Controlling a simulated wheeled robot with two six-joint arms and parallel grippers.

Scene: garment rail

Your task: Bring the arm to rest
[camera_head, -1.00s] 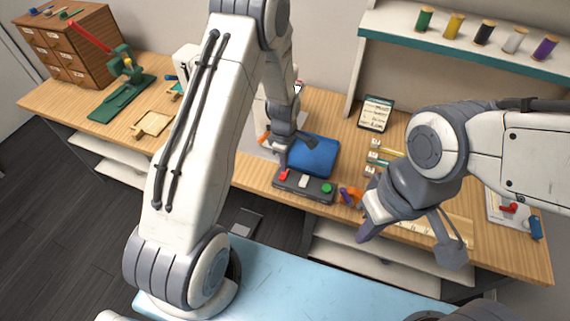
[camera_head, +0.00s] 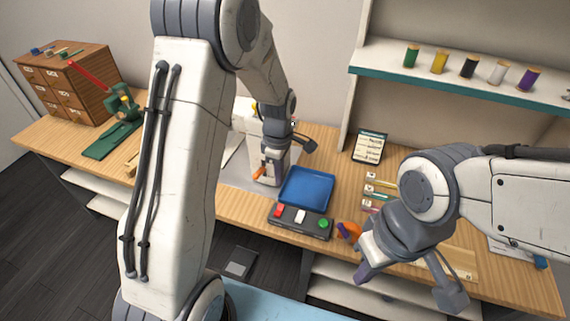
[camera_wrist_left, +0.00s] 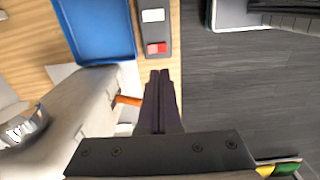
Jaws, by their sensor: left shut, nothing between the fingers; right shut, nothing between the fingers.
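My left arm fills the left of the head view and bends down over the bench. My left gripper (camera_head: 277,160) is partly hidden there, near the white machine with an orange lever (camera_head: 258,173). In the left wrist view its dark fingers (camera_wrist_left: 160,75) are together and empty. They point toward the red button of the grey button box (camera_wrist_left: 155,30), apart from it in the picture; the height gap is unclear. My right gripper (camera_head: 364,272) is shut and empty, pointing down in front of the bench's right part.
The blue tray (camera_head: 307,187) lies behind the button box (camera_head: 300,221). An orange and purple item (camera_head: 348,231) is right of the box. A shelf with thread spools (camera_head: 439,62) hangs at upper right. A green press (camera_head: 120,110) and wooden drawers (camera_head: 70,85) stand left.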

